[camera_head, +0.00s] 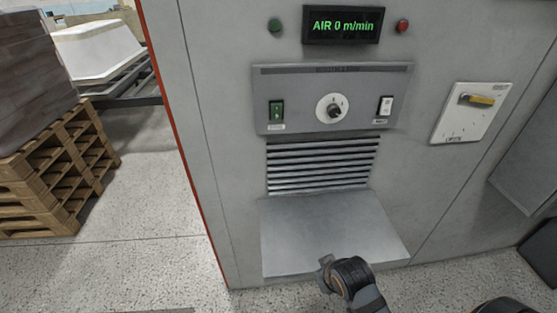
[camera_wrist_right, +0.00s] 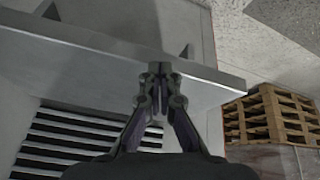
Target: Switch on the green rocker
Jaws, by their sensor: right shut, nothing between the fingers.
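The green rocker (camera_head: 277,110) sits at the left end of a grey control panel (camera_head: 305,84) on the machine front. Nothing covers it, but which way it is tipped is too small to tell. My right gripper (camera_head: 326,263) is low in the head view, in front of the sloping metal shelf and well below and to the right of the rocker. In the right wrist view the right gripper (camera_wrist_right: 158,74) is shut and empty, with the fingertips together near the shelf edge. The rocker is not in the right wrist view. My left gripper is not in view.
A dial (camera_head: 334,110) and a white rocker (camera_head: 386,105) share the panel. A display (camera_head: 343,25) reads "AIR 0 m/min". Louvres (camera_head: 320,165) and the jutting shelf (camera_head: 330,230) lie below.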

